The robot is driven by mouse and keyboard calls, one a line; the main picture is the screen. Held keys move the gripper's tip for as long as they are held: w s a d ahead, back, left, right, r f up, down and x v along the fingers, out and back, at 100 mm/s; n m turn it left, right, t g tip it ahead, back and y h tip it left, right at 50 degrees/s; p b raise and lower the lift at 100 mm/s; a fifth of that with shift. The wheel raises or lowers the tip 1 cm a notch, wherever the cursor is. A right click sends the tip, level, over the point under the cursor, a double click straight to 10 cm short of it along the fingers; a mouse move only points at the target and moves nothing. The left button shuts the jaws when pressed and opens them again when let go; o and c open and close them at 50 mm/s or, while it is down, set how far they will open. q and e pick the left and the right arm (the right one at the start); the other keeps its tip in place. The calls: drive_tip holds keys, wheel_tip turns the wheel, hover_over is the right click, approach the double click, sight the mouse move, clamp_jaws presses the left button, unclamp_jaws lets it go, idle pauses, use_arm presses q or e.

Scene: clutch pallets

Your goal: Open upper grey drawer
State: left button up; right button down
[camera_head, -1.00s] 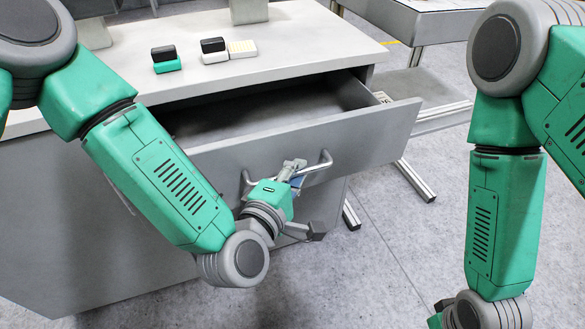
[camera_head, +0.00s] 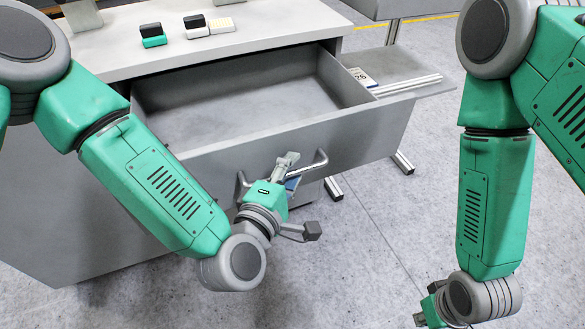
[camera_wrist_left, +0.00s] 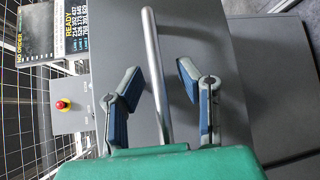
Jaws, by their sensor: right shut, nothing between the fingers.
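The upper grey drawer (camera_head: 355,132) is pulled well out of the grey cabinet in the head view, and its empty inside shows. Its metal bar handle (camera_head: 318,164) is on the front panel. My left gripper (camera_head: 284,172) is at this handle. In the left wrist view the handle bar (camera_wrist_left: 158,80) runs between the two blue-padded fingers of my left gripper (camera_wrist_left: 157,82). The fingers stand apart, with gaps to the bar. My right gripper (camera_head: 430,308) is low at the bottom edge of the head view, partly cut off, away from the drawer and shut.
A side table with a metal shelf (camera_head: 405,75) stands right of the drawer. Open floor (camera_head: 370,235) lies in front. A red button (camera_wrist_left: 63,104) shows in the left wrist view.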

use_arm(q)
drive_tip(key=v, duration=1.1)
drive_tip(key=shift+s+a, duration=0.15)
drive_tip(key=shift+s, duration=0.25)
drive_tip(key=s+a+f+m+g+y, duration=0.1)
drive_tip(key=s+a+f+m+g, duration=0.3)
drive_tip(key=f, duration=0.4)
drive_tip(key=s+a+f+m+g+y, duration=0.1)
drive_tip(key=s+a+f+m+g, duration=0.1)
drive_tip(key=a+f+m+g, duration=0.45)
drive_tip(key=s+a+f+m+g+y, duration=0.1)
drive_tip(key=s+a+f+m+y, duration=0.1)
drive_tip(key=a, duration=0.5)
drive_tip(key=s+a+f+m+g+y, duration=0.2)
drive_tip(key=s+a+f+y, duration=0.1)
drive_tip(key=a, duration=0.5)
drive_tip(key=shift+s+f+y+p, duration=0.35)
drive_tip(key=shift+s+f, duration=0.55)
drive_tip(key=shift+s, duration=0.35)
